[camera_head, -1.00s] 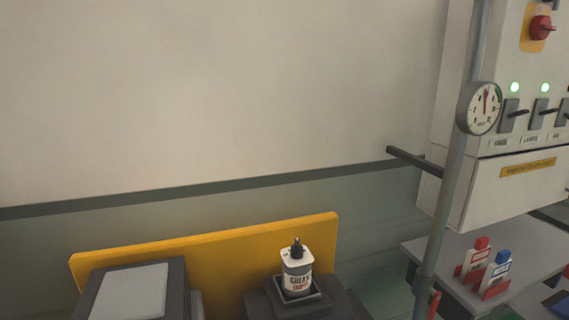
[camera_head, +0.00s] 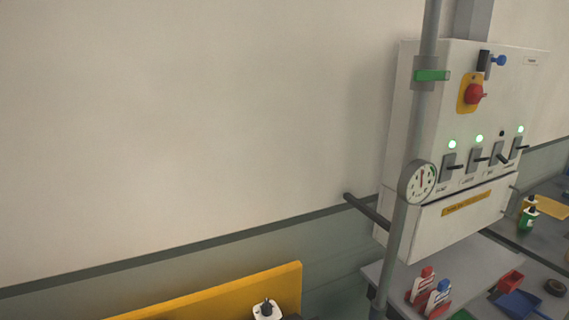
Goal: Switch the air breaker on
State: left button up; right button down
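A pale electrical cabinet (camera_head: 419,130) stands against the wall at the right. A row of several grey breakers with dark levers runs across its front. The third breaker from the left (camera_head: 499,153) has a dark lamp (camera_head: 502,133) above it, and its lever slants down to the right. In the earlier view the third label seems to read AIR; now it is too small to read surely. The first breaker (camera_head: 449,167), second breaker (camera_head: 475,160) and rightmost breaker (camera_head: 517,148) have lit green lamps above them. Neither of my grippers is in view.
A grey vertical pipe (camera_head: 408,135) with a round gauge (camera_head: 417,182) stands before the cabinet's left side. A red knob (camera_head: 474,94) is above the breakers. A dark bar (camera_head: 367,212) juts out at left.

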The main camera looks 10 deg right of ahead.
aim_at(500, 156)
jog(key=z, duration=1.25)
